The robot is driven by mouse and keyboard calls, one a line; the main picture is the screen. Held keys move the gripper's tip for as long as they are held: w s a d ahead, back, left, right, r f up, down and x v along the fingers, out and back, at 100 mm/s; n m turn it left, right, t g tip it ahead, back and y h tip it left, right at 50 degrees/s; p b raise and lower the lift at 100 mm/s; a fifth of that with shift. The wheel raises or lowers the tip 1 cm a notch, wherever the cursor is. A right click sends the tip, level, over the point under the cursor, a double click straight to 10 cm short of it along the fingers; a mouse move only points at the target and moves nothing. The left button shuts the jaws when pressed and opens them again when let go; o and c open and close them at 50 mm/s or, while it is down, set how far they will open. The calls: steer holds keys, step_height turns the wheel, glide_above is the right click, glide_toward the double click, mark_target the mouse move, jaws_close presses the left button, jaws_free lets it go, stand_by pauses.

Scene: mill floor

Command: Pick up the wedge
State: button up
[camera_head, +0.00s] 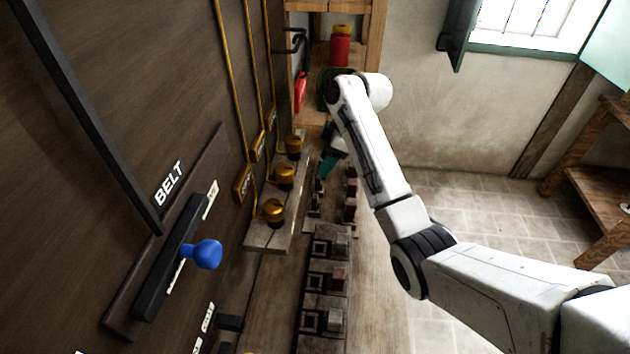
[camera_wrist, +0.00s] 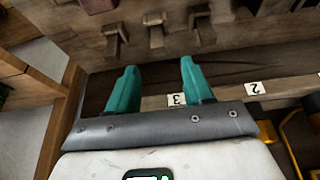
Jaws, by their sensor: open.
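My gripper (camera_wrist: 158,68) is open in the wrist view, its two teal fingers apart with nothing visible between them. In the head view my gripper (camera_head: 329,162) hangs low over the wooden bench, past the brass-topped fittings, partly hidden by my arm. Beyond the fingertips in the wrist view are several small brown wooden pieces, among them one near the middle (camera_wrist: 153,28) and one to its right (camera_wrist: 201,24). I cannot tell whether any of these is the wedge. In the head view small dark and reddish blocks (camera_head: 350,200) stand along the bench, also unclear in shape.
A blue-knobbed lever (camera_head: 207,254) marked BELT is on the dark wall at left. Brass-topped fittings (camera_head: 285,177) with yellow pipes line the bench. Dark square-holed blocks (camera_head: 320,282) stand nearer. A red canister (camera_head: 340,48) sits on the far shelf. Tags 3 (camera_wrist: 177,99) and 2 (camera_wrist: 254,88) mark a ledge.

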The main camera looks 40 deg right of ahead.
mark_target(319, 177)
steer(key=x, duration=0.2)
steer(key=p+x, duration=0.1)
steer(key=x, duration=0.4)
steer(key=shift+s+d+f, duration=0.1)
steer(key=shift+d+f, duration=0.1)
steer(key=shift+d, duration=0.05)
jaws_close()
